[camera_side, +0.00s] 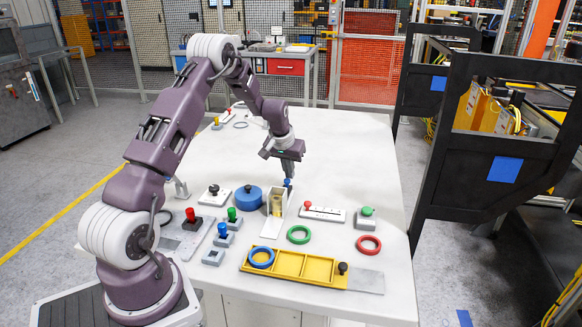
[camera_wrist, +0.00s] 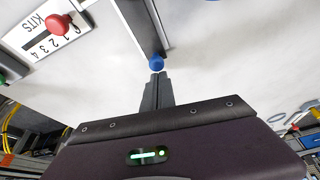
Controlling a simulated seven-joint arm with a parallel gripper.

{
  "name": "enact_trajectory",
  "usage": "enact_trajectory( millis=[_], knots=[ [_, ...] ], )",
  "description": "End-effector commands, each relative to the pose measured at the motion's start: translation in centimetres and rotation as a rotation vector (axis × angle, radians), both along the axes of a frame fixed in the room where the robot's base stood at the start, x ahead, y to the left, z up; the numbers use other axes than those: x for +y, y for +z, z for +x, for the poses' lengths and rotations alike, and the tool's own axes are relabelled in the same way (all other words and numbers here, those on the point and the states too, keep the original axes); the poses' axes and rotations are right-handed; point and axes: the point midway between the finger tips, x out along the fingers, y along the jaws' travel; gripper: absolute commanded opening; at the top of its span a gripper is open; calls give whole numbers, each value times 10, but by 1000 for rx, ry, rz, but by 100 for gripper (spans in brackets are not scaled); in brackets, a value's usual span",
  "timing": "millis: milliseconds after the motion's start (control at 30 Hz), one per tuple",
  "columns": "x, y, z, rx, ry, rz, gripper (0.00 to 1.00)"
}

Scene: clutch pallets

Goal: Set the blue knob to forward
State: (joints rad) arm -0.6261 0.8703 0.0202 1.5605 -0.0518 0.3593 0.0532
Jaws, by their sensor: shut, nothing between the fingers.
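The blue knob (camera_side: 287,183) is small and round and sits at the top of a white stand (camera_side: 270,228) that holds a gold-coloured block. In the wrist view the knob (camera_wrist: 157,62) shows just beyond my fingertips, by the edge of a grey-white panel. My gripper (camera_side: 289,177) points down at the knob; its two fingers (camera_wrist: 156,76) are shut together with nothing between them. The tips are at or very close to the knob; I cannot tell if they touch. No direction marking is readable on the stand.
A blue round block (camera_side: 249,197) stands left of the stand. A white slider panel with a red knob (camera_side: 308,205) is to the right; the wrist view shows it marked KITS. A yellow tray (camera_side: 318,268) and green ring (camera_side: 298,235) lie in front. The table behind is mostly clear.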

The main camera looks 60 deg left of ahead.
Motion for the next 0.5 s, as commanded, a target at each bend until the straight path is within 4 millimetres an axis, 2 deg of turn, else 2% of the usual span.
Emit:
enact_trajectory(
  millis=[267,500],
  knots=[
    [-3,1,-3,0,0,0,0],
    [-36,0,-35,2,-2,-1,0]
  ],
)
